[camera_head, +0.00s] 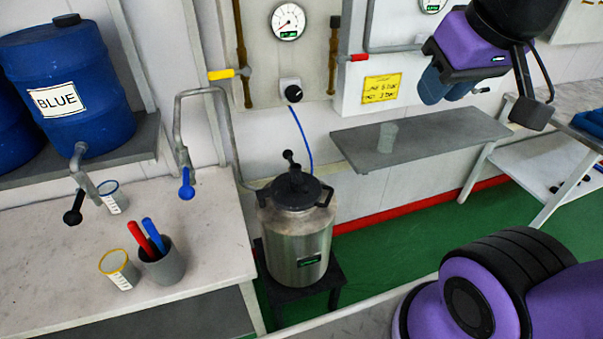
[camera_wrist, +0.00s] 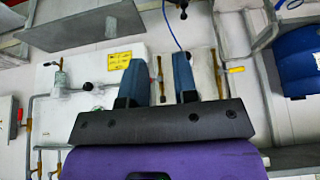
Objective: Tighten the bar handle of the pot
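A steel pot (camera_head: 297,240) stands upright on a low black stand, with a black lid (camera_head: 283,190) and black side grips. The pot's body is not clearly visible in the wrist view.
A grey wall shelf (camera_head: 440,135) with a clear cup lies right of the pot. A workbench (camera_head: 60,265) with cups and taps stands left. A blue hose (camera_head: 302,135) and a bent metal pipe (camera_head: 178,120) run close behind the pot. The air above the pot is mostly free.

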